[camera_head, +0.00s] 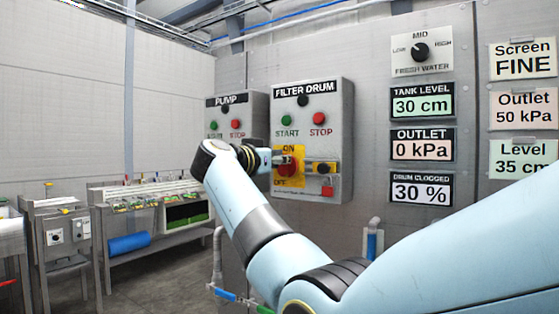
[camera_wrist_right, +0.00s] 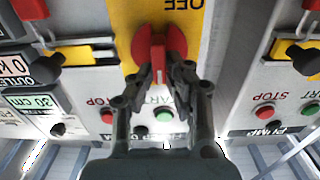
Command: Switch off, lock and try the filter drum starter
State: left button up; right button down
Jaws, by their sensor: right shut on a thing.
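The filter drum starter (camera_head: 338,120) is a grey box on the wall with a green START button (camera_head: 288,119) and a red STOP button (camera_head: 320,118). Below them is a red rotary handle (camera_head: 288,168) on a yellow ON/OFF plate (camera_head: 281,183). My right gripper (camera_wrist_right: 160,82) is shut on the red handle (camera_wrist_right: 160,45), its fingers on either side of the handle's bar. The arm partly hides the handle in the head view, so I cannot tell its exact setting. A red padlock (camera_head: 327,190) hangs below the yellow-and-black latch (camera_head: 321,167), right of the handle. My left gripper is not in view.
The PUMP starter (camera_head: 254,103) is close on the left. Display panels (camera_head: 422,103) and a FRESH WATER knob (camera_head: 421,51) are on the right. A pipe with a blue part (camera_head: 372,243) stands below. Wash benches (camera_head: 150,215) are at the far left.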

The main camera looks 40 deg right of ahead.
jog(key=shift+n, duration=0.3)
jog(key=n+p, duration=0.1)
jog(key=n, duration=0.4)
jog(key=w+f+n+p, duration=0.1)
jog(key=n, duration=0.5)
jog(key=n+p, duration=0.1)
jog(key=n, duration=0.5)
jog(key=shift+w+a+f+p, duration=0.35)
jog(key=shift+f+p, duration=0.05)
jog(key=shift+f+n, duration=0.1)
jog(key=shift+n, duration=0.3)
jog(key=c, duration=1.4)
grip_release()
jog(key=shift+o, duration=0.2)
jog(key=v, duration=0.7)
jog(key=shift+a, duration=0.25)
